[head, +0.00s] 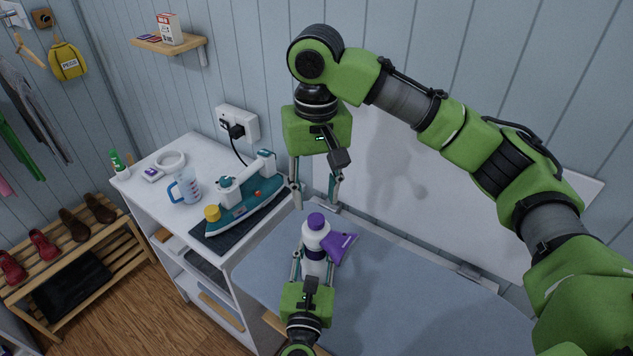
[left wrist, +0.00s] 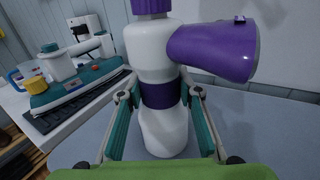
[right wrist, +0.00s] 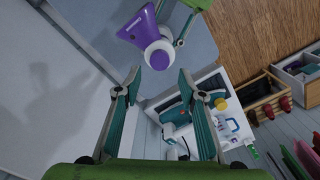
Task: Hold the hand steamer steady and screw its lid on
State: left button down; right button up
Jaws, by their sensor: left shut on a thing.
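The hand steamer (head: 315,241) is a white bottle-shaped body with a purple band and a purple nozzle (head: 339,246) pointing right. It stands upright over the blue-grey board. Its purple lid (head: 316,221) sits on top; I cannot tell how tightly. My left gripper (head: 313,258) is shut on the steamer body, with one finger on each side of the purple band (left wrist: 160,94). My right gripper (head: 315,204) points down just above the lid with its fingers apart and empty. In the right wrist view the lid (right wrist: 158,60) shows beyond and between the fingertips.
A teal iron (head: 248,205) rests on a dark mat on the white cabinet (head: 150,195) at left, beside a measuring jug (head: 186,187). A wall socket (head: 238,124) with a plug is behind. The blue-grey board (head: 400,295) has free room on the right.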

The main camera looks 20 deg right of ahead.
pick_arm(q)
jog(key=shift+f, duration=0.1)
pick_arm(e)
jog(key=n, duration=0.3)
jog(key=shift+r+n, duration=0.15)
jog(key=shift+n, duration=0.25)
jog(key=n, duration=0.5)
jog(key=shift+r, duration=0.1)
jog(key=n, duration=0.3)
jog(key=shift+r+n, duration=0.15)
jog(key=shift+n, duration=0.15)
jog(key=n, duration=0.5)
jog(key=shift+r, duration=0.1)
jog(key=n, duration=0.3)
jog(key=shift+r+n, duration=0.15)
jog(key=shift+n, duration=0.15)
jog(key=n, duration=0.5)
jog(key=shift+r, duration=0.1)
jog(key=n, duration=0.5)
jog(key=shift+r, duration=0.15)
jog(key=n, duration=0.4)
jog(key=shift+r, duration=0.1)
